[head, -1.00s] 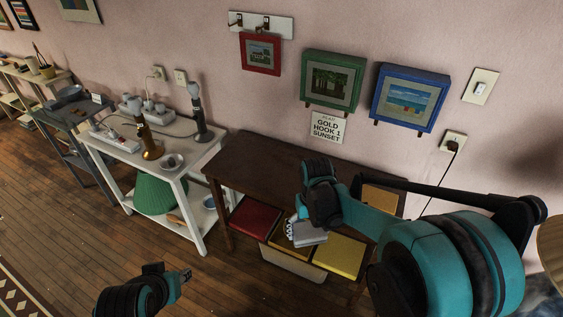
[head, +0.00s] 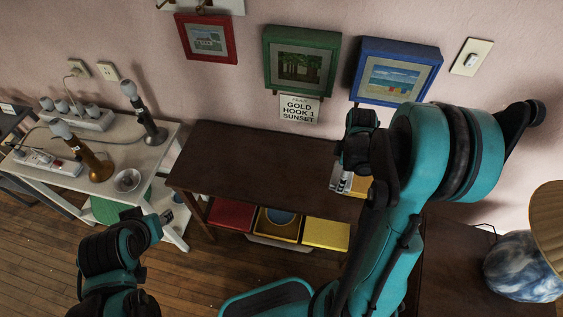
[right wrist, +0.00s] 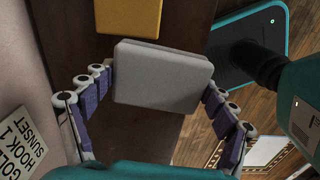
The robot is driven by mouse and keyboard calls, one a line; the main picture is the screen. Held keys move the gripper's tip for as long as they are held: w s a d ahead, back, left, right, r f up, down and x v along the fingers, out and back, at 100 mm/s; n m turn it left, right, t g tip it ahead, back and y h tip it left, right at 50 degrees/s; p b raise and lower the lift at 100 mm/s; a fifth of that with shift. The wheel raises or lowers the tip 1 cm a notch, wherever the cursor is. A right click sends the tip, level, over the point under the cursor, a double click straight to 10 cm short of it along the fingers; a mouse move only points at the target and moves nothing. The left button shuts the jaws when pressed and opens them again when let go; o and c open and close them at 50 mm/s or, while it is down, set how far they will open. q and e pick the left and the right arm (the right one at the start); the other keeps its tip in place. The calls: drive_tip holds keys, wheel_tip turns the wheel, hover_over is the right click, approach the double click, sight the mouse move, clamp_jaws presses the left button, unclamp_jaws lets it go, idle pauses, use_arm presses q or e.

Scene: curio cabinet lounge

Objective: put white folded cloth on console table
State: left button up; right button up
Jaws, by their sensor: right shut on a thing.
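The white folded cloth (right wrist: 162,76) is a pale grey-white flat block between the two finger chains of my right gripper (right wrist: 160,88) in the right wrist view. In the head view my right gripper (head: 343,178) is over the right part of the dark brown console table (head: 250,155), and only a small part of the cloth (head: 337,180) shows. Dark wood lies behind the cloth in the wrist view; I cannot tell the gap between them. My left gripper (head: 140,222) is at the lower left, its fingers not clear.
An orange-yellow item (head: 362,186) is at the table's right end. Red (head: 231,214) and yellow (head: 326,234) items sit below the tabletop. A white side table (head: 150,140) with lamps stands left. A marbled lamp (head: 522,266) stands right. The tabletop's left and middle are clear.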

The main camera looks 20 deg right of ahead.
drive_tip(key=shift+s+d+r+n, duration=0.1)
drive_tip(key=shift+s+d+n, duration=0.3)
drive_tip(key=shift+s+d, duration=0.1)
drive_tip(key=shift+w+f, duration=0.1)
drive_tip(key=shift+f, duration=0.1)
drive_tip(key=b, duration=0.4)
hover_over(310, 186)
wheel_tip(310, 186, down, 7)
drive_tip(key=shift+r, duration=0.1)
drive_tip(key=shift+f+b, duration=0.8)
drive_tip(key=shift+f, duration=1.25)
drive_tip(key=shift+f, duration=0.1)
drive_tip(key=o, duration=1.6)
